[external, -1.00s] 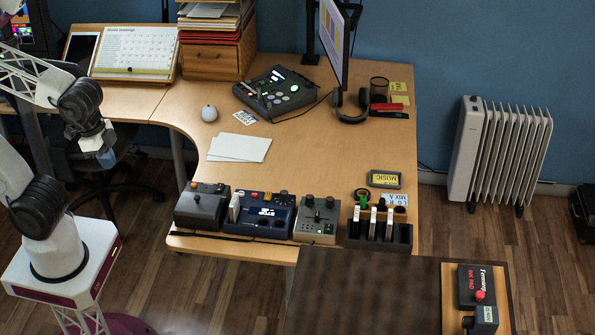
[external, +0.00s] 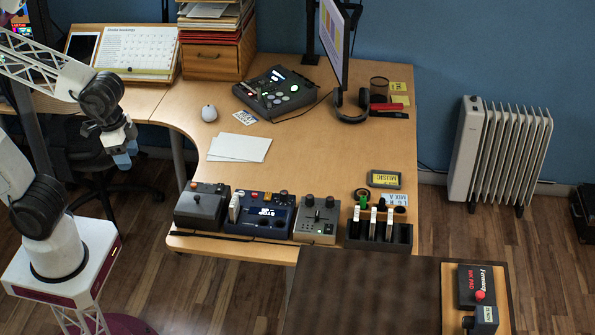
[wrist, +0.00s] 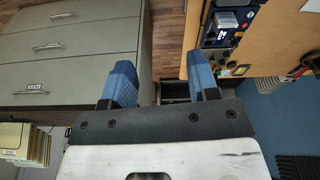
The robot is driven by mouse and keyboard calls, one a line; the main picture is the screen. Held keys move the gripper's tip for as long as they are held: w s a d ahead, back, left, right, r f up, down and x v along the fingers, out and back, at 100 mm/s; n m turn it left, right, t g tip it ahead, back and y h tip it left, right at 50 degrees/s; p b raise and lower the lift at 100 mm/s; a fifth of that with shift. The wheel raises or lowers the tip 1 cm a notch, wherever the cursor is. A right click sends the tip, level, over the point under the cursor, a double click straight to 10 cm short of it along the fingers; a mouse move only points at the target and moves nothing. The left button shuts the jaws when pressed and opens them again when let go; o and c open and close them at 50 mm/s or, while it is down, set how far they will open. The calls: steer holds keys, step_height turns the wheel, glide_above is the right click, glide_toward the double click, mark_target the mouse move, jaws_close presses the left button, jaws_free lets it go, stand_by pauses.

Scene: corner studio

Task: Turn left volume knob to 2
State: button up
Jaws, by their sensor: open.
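A grey box (external: 317,220) with two dark knobs on top stands at the table's front edge. Its left knob (external: 309,201) and right knob (external: 329,203) are apart; their markings are too small to read. A blue box (external: 262,214) with small knobs and a label stands just left of it. It also shows at the top of the wrist view (wrist: 220,28). My gripper (external: 125,159) has blue fingers and is well to the left of these boxes, off the table. In the wrist view my gripper (wrist: 162,80) is open and empty, with its fingers apart.
A dark joystick box (external: 201,206) stands left of the blue box. A black holder (external: 352,243) with upright white-topped items stands right of the grey box. The table (external: 310,150) has free room behind them. A grey drawer cabinet (wrist: 70,62) fills the wrist view's left.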

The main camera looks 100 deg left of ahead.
steer(key=w+a+n, duration=0.2)
steer(key=w, duration=0.5)
steer(key=w+a+n, duration=0.2)
steer(key=w+a, duration=0.1)
steer(key=w, duration=0.4)
steer(key=n+g, duration=0.2)
steer(key=n, duration=0.8)
glide_above(330, 198)
steer(key=f, duration=2.5)
steer(key=shift+s+d+f, duration=0.25)
steer(key=shift+f, duration=0.1)
steer(key=shift+w+a+f+n, duration=0.2)
steer(key=shift+a+f+n, duration=0.1)
steer(key=shift+f, duration=0.05)
steer(key=shift+w+f, duration=0.1)
steer(key=shift+f, duration=3.8)
